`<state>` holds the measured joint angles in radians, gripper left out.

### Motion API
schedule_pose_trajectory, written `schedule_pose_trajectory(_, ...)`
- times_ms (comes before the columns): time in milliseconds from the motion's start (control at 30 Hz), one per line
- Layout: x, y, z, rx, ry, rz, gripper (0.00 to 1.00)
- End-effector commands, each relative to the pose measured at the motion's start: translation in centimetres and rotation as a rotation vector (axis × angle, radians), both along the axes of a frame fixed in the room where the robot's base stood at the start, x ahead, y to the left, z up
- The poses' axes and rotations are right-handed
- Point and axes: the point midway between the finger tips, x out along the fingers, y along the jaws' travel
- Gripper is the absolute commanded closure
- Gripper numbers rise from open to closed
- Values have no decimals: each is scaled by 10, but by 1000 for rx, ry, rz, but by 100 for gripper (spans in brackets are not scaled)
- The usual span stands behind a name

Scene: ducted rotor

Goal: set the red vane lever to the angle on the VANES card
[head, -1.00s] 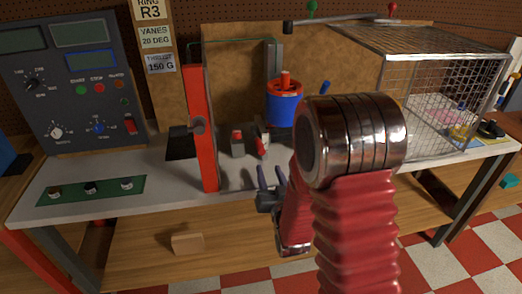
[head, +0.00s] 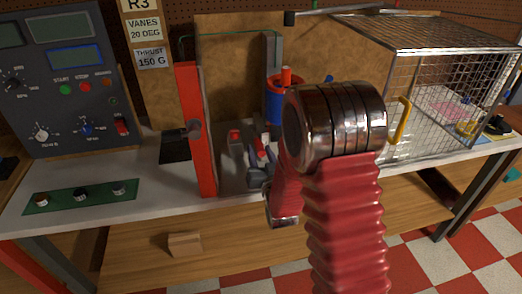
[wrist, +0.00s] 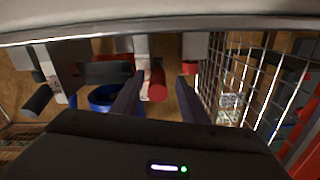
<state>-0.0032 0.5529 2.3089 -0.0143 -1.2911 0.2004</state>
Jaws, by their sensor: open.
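The VANES card (head: 143,29) reads 20 DEG and is on the post behind the bench. The red vane lever (head: 260,147) stands on the bench behind the red upright. In the wrist view a red cylindrical lever end (wrist: 157,86) sits between my fingers. My gripper (head: 258,160) is open around or just before the lever; in the wrist view its dark fingers (wrist: 157,98) show a gap on both sides of the red end. I cannot tell the lever's exact angle, as the fingers partly cover it.
A red upright (head: 193,130) stands left of my gripper, with another red-topped block (head: 235,140) close by. A blue drum (head: 278,104) is behind. A wire cage (head: 440,90) stands to the right. A control panel (head: 65,80) is at left.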

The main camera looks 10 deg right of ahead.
Motion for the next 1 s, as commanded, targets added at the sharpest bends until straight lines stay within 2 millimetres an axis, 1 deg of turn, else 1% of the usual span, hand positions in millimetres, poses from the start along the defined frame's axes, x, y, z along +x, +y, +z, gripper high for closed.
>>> schedule_pose_trajectory(267, 0, -7, 0, 0, 0, -11, 60)
schedule_pose_trajectory(833, 0, -10, 0, 0, 0, -16, 100)
schedule_pose_trajectory(1000, 0, -10, 0, 0, 0, -16, 100)
